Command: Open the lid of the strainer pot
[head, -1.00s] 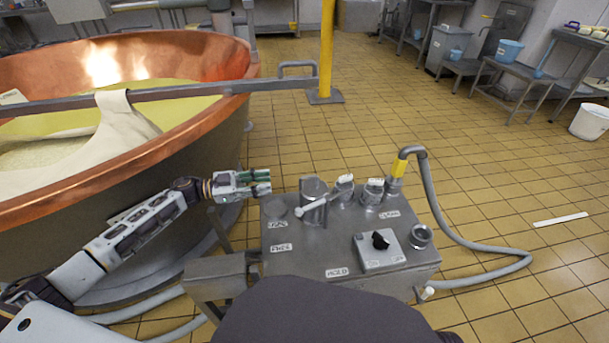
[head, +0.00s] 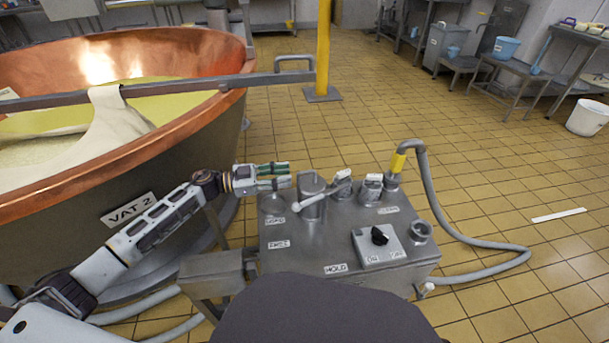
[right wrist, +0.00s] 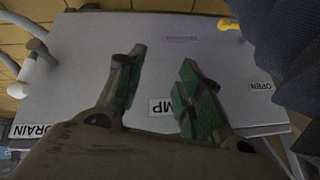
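A steel unit (head: 290,245) stands in front of me in the head view. A short steel cylinder (head: 311,190) with a flat top rises from its back left, with a pale lever (head: 316,199) beside it. It may be the strainer pot, but I cannot tell for certain. My left gripper (head: 289,175) is just left of this cylinder, its green-padded fingers apart with nothing visible between them. My right gripper (right wrist: 162,56) shows only in the right wrist view, its two fingers apart and empty over a grey labelled surface (right wrist: 90,75).
A large copper vat (head: 165,150) stands at the left, with a metal bar (head: 190,86) across it. A grey hose (head: 431,185) loops off the unit's right side. A switch box (head: 378,247) sits on the unit.

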